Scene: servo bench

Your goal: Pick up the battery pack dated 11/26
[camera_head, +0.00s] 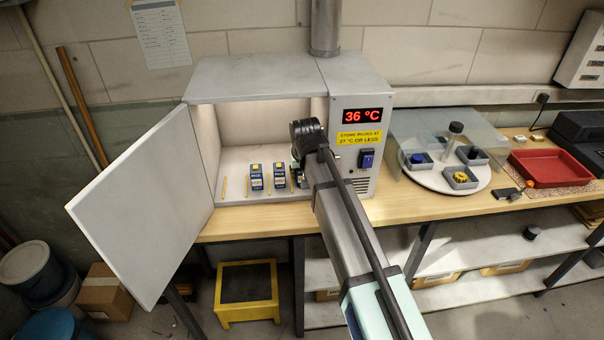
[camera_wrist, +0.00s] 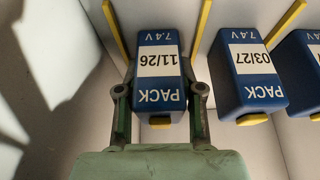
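The battery pack dated 11/26 (camera_wrist: 160,72) is blue with a white label and stands inside the open cabinet. In the wrist view it is between the two fingers of my gripper (camera_wrist: 160,112), one finger close along each side. Whether the pads press on it or leave a thin gap, I cannot tell. In the head view my gripper (camera_head: 297,170) is inside the cabinet at its right side and hides this pack.
A pack dated 03/27 (camera_wrist: 248,68) stands beside it, and a third pack (camera_wrist: 312,55) beyond. Yellow dividers (camera_wrist: 203,28) separate the packs. The cabinet door (camera_head: 140,205) stands open at left. The cabinet display panel (camera_head: 362,116) reads 36 °C.

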